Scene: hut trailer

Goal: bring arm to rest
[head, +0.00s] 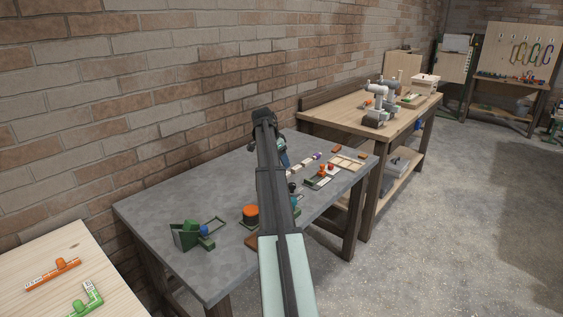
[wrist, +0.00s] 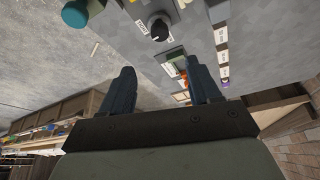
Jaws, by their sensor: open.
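My gripper (wrist: 162,88) shows in the wrist view with its two dark fingers apart and nothing between them that they touch. In the head view my arm reaches out over the grey table (head: 165,192), and its links hide the middle of that table. The fingers are hard to make out there. In the wrist view the grey tabletop (wrist: 270,35) lies beyond the fingertips, with a black knob (wrist: 160,28) and a teal round piece (wrist: 75,14) near its edge.
On the grey table are a green holder (head: 186,236), an orange-topped round piece (head: 250,213), a tray with orange parts (head: 321,177) and a wooden tray (head: 347,161). A brick wall (head: 130,90) runs behind. Wooden benches stand left and right. The floor (head: 430,240) at right is clear.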

